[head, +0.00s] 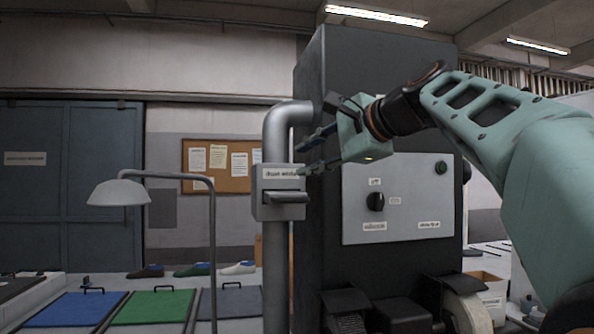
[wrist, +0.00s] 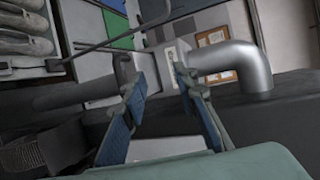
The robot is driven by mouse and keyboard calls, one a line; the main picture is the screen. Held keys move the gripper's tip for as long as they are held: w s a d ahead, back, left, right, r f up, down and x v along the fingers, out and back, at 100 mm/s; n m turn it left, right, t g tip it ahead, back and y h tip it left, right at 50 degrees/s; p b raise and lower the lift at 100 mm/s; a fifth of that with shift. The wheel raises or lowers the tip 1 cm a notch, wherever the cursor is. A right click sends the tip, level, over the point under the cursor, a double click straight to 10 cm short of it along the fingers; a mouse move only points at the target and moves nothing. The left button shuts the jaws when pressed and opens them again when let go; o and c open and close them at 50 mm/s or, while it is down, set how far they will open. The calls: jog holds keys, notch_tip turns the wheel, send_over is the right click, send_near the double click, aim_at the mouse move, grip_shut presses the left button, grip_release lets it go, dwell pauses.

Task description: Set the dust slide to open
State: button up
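The dust slide is a grey box (head: 265,208) with a label on its upper face, set on a vertical grey pipe (head: 276,262). A dark grey tab (head: 285,197) sticks out of its front below the label. I cannot tell from the tab whether the slide is open or closed. My gripper (head: 300,159) is at the upper right of the box, its two blue-padded fingers apart and nothing held between them. In the wrist view my gripper (wrist: 152,66) shows open, with the box beyond the fingertips and partly hidden by the fingers.
The pipe bends into a tall dark machine (head: 330,90) just right of the box. Its control panel (head: 398,200) carries a black knob (head: 375,201). A lamp (head: 119,192) on a curved stand is to the left.

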jog(key=f+v, duration=0.1)
jog(key=v, duration=0.5)
jog(key=shift+s+d, duration=0.25)
jog(key=shift+s, duration=0.2)
dwell(0.9)
